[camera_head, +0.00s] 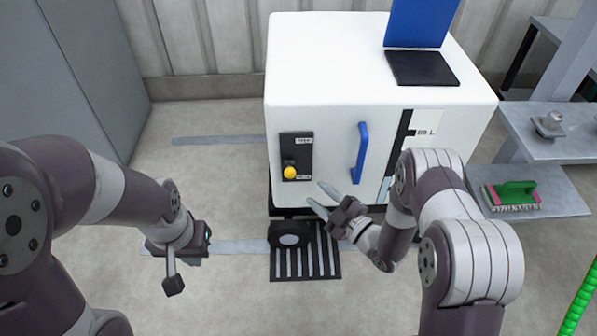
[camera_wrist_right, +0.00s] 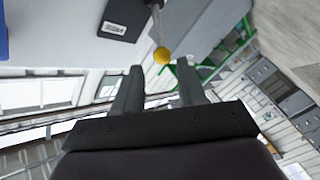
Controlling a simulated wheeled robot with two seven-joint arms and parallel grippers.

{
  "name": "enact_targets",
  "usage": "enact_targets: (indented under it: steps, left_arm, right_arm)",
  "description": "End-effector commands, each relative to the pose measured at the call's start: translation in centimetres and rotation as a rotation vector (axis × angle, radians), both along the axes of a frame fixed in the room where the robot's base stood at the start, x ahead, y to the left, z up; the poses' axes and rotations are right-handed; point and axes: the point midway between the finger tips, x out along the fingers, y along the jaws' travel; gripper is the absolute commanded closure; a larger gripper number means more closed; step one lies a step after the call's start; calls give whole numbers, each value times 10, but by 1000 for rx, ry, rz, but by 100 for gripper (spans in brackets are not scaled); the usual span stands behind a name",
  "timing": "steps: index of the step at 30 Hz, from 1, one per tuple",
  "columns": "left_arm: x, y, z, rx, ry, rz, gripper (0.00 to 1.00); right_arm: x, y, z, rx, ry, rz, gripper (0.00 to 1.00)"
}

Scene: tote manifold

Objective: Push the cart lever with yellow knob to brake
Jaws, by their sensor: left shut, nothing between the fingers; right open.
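The lever's yellow knob (camera_head: 290,173) stands out from a black plate (camera_head: 297,142) on the front of the white cart (camera_head: 340,60). The plate has a small label at its top and one near the knob; I cannot read them surely. My right gripper (camera_head: 316,193) is open and empty, just right of and below the knob. In the right wrist view the knob (camera_wrist_right: 162,56) on its grey rod appears between the two fingertips (camera_wrist_right: 160,68), apart from both. My left gripper (camera_head: 173,284) is shut and empty, hanging low at the left, away from the cart.
A blue handle (camera_head: 360,152) is right of the plate on the cart front. A black caster wheel (camera_head: 290,236) is below, by a slotted floor plate (camera_head: 305,265). The floor at left is clear.

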Motion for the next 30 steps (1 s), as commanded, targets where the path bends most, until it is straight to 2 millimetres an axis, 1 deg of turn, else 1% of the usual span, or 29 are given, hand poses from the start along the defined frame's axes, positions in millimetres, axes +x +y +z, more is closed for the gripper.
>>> enact_targets:
  steps: [1, 6, 9, 13, 18, 25, 26, 27, 29, 30]
  left_arm:
    - [0, 0, -7, 0, 1, 0, 100]
    - [0, 0, -25, 0, 1, 0, 100]
    - [0, 0, -34, 0, 1, 0, 100]
    - [0, 0, -42, 0, 1, 0, 100]
    - [0, 0, -45, 0, 1, 0, 100]
    - [0, 0, -45, 0, 1, 0, 100]
    - [0, 0, -45, 0, 1, 0, 100]
    - [0, 0, -45, 0, 1, 0, 100]
    - [0, 0, -45, 0, 1, 0, 100]
    - [0, 0, -45, 0, 1, 0, 100]
  right_arm:
    - [7, 6, -4, -1, -3, 3, 59]
    - [40, 35, -6, -1, -2, 3, 59]
    - [59, 51, -6, 0, -2, 1, 59]
    - [78, 66, -4, 1, 1, -1, 59]
    - [90, 75, -1, 1, 2, -3, 59]
    - [91, 75, 0, 1, 5, -3, 59]
    - [91, 75, 0, 1, 5, -3, 63]
    - [90, 75, 0, 1, 5, -3, 76]
    - [90, 75, 0, 1, 5, -3, 95]
    - [90, 75, 0, 1, 5, -3, 100]
